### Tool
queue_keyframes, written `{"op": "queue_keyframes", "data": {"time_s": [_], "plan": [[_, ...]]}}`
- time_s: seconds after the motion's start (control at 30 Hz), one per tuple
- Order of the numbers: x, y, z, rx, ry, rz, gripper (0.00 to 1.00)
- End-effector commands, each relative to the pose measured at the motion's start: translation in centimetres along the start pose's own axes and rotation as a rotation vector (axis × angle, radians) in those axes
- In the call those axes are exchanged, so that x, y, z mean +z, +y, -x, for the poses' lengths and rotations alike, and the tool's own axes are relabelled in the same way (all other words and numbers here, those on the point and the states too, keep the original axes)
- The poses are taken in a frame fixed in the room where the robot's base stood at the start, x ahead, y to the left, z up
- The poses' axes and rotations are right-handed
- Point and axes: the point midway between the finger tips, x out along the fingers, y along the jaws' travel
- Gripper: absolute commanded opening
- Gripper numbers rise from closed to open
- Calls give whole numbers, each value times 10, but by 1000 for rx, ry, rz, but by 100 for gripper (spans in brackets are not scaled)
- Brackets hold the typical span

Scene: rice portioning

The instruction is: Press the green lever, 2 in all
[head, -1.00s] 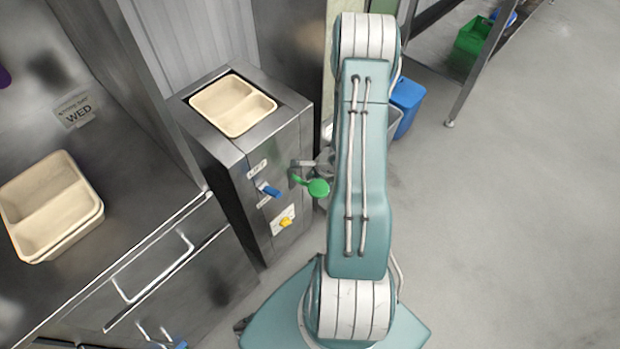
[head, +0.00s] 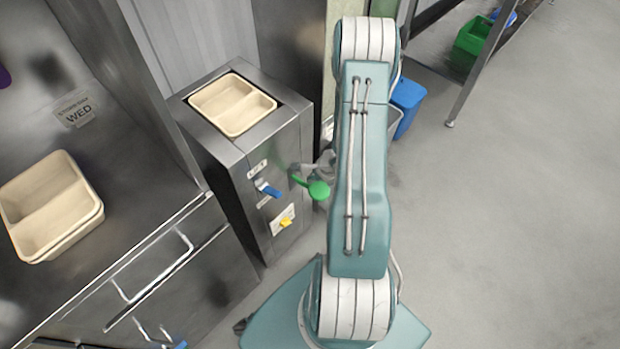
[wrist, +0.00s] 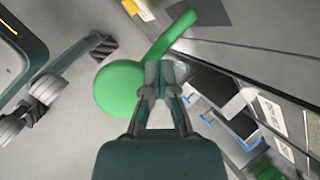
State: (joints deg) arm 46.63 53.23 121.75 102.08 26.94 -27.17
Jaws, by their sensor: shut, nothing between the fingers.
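The green lever (head: 318,190) sticks out from the front of the steel dispenser (head: 277,130), with a round paddle at its end. In the wrist view the green lever (wrist: 120,90) shows its round paddle and an arm running to the upper right. My gripper (wrist: 160,72) is shut and empty, with its fingertips over the right edge of the paddle in the picture. I cannot tell whether they touch it. In the head view my gripper (head: 323,166) is partly hidden by my arm, just above the paddle.
Stacked beige trays (head: 97,215) lie on the steel counter (head: 130,190). A blue bin (head: 408,100) stands behind my arm. The right floor is clear.

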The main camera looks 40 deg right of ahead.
Motion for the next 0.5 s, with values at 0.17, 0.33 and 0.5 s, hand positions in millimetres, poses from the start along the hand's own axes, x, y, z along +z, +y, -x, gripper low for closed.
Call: {"op": "queue_keyframes", "data": {"time_s": [0.17,0.33,0.5], "plan": [[-1,2,-2,1,0,0,0],[-2,2,-3,2,0,-1,0],[-3,3,-4,1,0,-2,0]]}}
